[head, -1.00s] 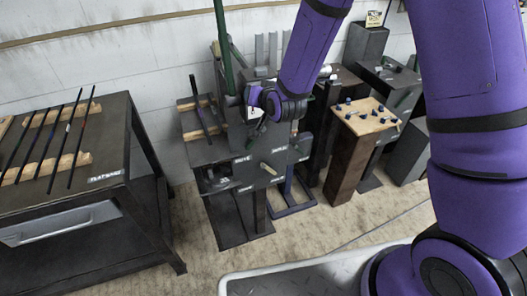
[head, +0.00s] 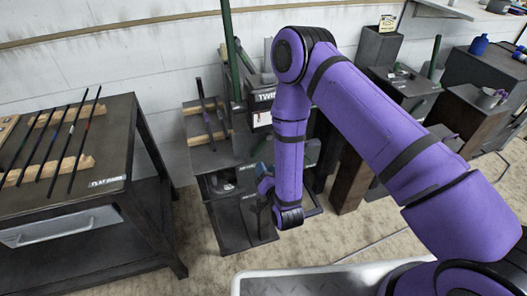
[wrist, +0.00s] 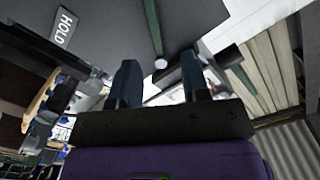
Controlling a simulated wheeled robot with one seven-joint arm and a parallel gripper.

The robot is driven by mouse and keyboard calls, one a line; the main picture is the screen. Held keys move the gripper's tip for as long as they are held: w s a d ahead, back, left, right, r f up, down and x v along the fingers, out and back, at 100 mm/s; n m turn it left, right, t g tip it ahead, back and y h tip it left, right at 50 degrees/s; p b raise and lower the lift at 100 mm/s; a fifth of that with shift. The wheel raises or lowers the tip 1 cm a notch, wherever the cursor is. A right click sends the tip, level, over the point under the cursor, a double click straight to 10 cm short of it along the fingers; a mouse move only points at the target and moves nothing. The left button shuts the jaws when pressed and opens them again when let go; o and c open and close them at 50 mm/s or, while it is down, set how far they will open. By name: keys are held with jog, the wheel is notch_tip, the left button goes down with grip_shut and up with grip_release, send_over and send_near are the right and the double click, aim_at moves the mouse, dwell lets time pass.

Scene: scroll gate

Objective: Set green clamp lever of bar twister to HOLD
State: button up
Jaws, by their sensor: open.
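The bar twister (head: 232,180) is a dark grey machine left of my forearm in the head view; my arm hides part of it. In the wrist view, a green lever (wrist: 155,30) runs down a grey face and ends in a pale round tip. It looks like the clamp lever; I cannot make it out in the head view. A HOLD label (wrist: 64,27) is left of it. My gripper (wrist: 160,68) is open, its fingers on either side of the lever's tip in the picture. I cannot tell if they touch it. In the head view my gripper (head: 262,182) is low before the machine.
A dark table (head: 115,140) with several thin rods stands at the left. A tall green bar (head: 230,55) rises behind the machine. Other dark stands (head: 400,85) are at the right. Floor (head: 205,245) is clear between table and machine.

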aim_at(258, 152)
jog(key=x, duration=0.3)
jog(key=f+x, duration=0.1)
jog(key=x, duration=0.5)
jog(key=shift+w+f, duration=0.15)
grip_shut()
